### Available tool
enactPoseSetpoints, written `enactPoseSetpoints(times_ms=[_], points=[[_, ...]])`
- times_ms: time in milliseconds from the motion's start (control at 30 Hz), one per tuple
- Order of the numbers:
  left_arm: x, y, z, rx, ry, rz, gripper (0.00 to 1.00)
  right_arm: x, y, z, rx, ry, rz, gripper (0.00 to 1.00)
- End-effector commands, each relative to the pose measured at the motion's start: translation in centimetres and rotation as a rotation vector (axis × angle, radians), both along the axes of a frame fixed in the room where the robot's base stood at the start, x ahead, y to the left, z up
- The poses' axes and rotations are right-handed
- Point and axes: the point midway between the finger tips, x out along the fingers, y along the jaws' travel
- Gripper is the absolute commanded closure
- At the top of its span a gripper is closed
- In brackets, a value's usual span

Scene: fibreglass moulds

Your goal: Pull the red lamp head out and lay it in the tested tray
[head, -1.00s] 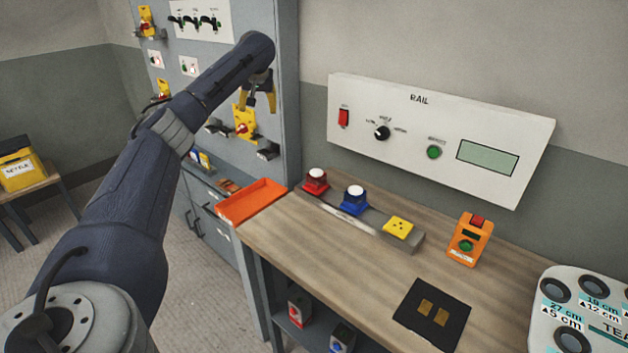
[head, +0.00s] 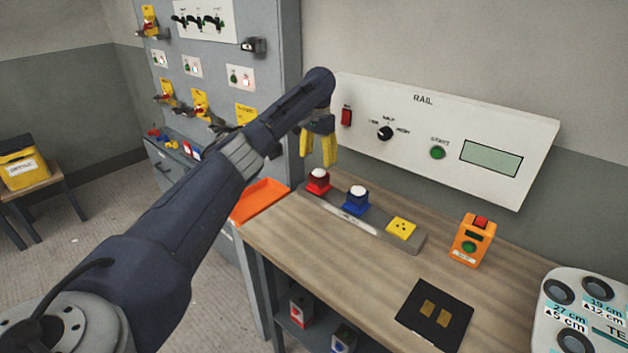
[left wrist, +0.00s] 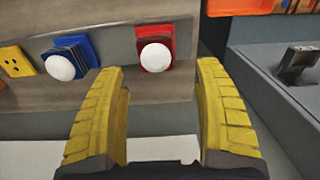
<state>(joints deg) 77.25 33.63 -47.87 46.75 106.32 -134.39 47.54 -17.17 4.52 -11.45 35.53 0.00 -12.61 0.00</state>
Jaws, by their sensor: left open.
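The red lamp head (head: 318,181) has a white dome and sits at the left end of a grey rail strip (head: 410,238) on the bench. It also shows in the left wrist view (left wrist: 155,51), ahead of and between my fingertips. My left gripper (head: 319,164) is open and empty, its yellow fingers pointing down just above the red lamp head and apart from it. The fingers also show in the left wrist view (left wrist: 155,75). An orange-red tray (head: 258,202) lies at the bench's left end; its label is not readable. My right gripper is not in view.
A blue lamp head (head: 356,200) stands close to the right of the red one, then a yellow socket (head: 400,229). An orange tester box (head: 472,241) and a black pad (head: 434,315) are farther right. The white RAIL panel (head: 440,140) hangs behind. The bench front is clear.

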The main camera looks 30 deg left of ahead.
Motion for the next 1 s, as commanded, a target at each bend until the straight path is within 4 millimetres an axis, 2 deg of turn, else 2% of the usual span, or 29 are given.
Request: enactPoseSetpoints(times_ms=[133, 633, 1000], points=[[-0.1, -0.6, -0.6, -0.012, 0.012, -0.016, 0.31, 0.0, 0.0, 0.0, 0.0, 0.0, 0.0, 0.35], [-0.1, -0.6, -1.1, -0.013, 0.013, -0.016, 0.31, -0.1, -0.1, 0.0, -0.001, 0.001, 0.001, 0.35], [-0.1, -0.6, -5.0, -0.012, 0.014, -0.015, 0.31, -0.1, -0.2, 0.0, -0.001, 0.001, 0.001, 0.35]])
